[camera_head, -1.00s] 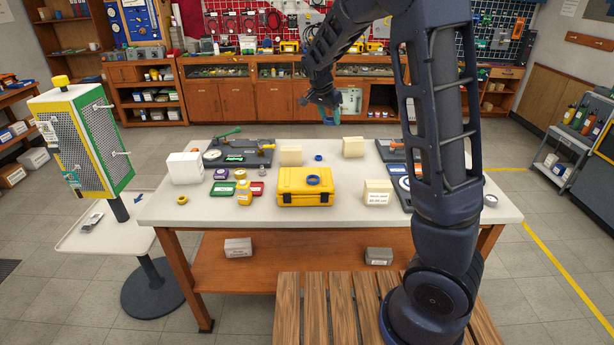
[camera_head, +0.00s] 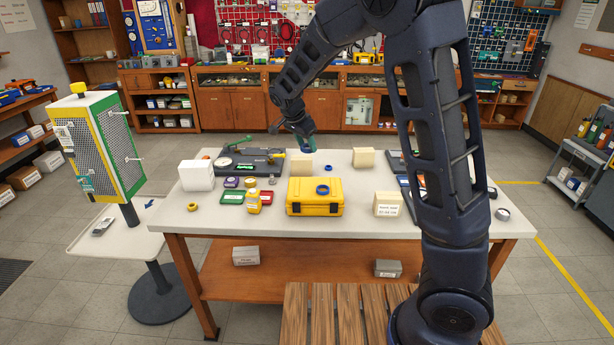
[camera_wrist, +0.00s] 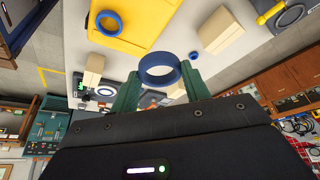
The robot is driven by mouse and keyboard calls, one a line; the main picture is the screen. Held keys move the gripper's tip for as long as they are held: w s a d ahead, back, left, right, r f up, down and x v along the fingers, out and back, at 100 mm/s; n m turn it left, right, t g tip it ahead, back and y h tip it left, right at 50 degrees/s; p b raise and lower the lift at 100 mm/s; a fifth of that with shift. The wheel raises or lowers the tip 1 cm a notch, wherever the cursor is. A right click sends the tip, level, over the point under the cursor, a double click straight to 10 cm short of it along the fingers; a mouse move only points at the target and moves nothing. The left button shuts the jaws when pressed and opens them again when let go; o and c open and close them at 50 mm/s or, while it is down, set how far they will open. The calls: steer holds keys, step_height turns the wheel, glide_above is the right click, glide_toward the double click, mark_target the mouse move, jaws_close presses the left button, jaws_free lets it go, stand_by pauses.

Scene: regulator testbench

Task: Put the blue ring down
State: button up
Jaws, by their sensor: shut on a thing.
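My gripper (camera_head: 305,143) is over the back of the workbench (camera_head: 235,224). In the wrist view, its green fingers (camera_wrist: 160,75) are shut on a blue ring (camera_wrist: 160,83), held by its sides between the tips. The held ring is small in the head view, just under the fingers. A second blue ring (camera_head: 322,190) lies on the yellow case (camera_head: 314,208); it also shows in the wrist view (camera_wrist: 109,31). A third, smaller blue ring (camera_head: 328,168) lies on the bench behind the case. I cannot tell the held ring's exact height above the bench.
Cream blocks (camera_head: 301,165) (camera_head: 363,157) stand near my gripper, and a labelled block (camera_head: 387,204) stands right of the case. A dark fixture (camera_head: 245,161) with a gauge is at the back left. Bare bench lies along the front edge.

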mark_target(309, 181)
step_height(309, 181, down, 13)
steer(key=shift+r, duration=0.2)
stand_by(0.3)
steer(key=o, duration=0.9)
steer(key=shift+f, duration=0.15)
steer(key=shift+o, duration=0.2)
